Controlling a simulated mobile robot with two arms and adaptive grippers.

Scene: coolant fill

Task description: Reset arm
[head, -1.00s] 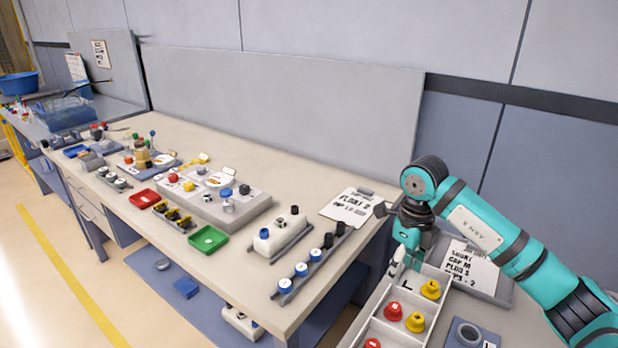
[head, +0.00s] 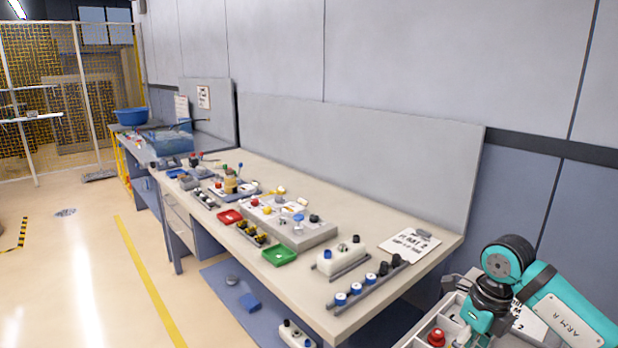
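My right arm (head: 560,310) comes in at the lower right, teal with dark joints. Its wrist (head: 497,260) is over a light compartment tray (head: 452,302) at the bottom right. The gripper fingers are down by the tray and mostly hidden or cut off, so I cannot tell whether they are open or hold anything. A red cap (head: 436,338) lies in the tray beside the arm. My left gripper is not in view.
A long bench (head: 350,318) holds a grey fixture block (head: 318,238), a red tray (head: 230,217), a green tray (head: 279,256), a rack of caps (head: 366,288) and a printed card (head: 409,244). Open floor (head: 80,280) lies to the left.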

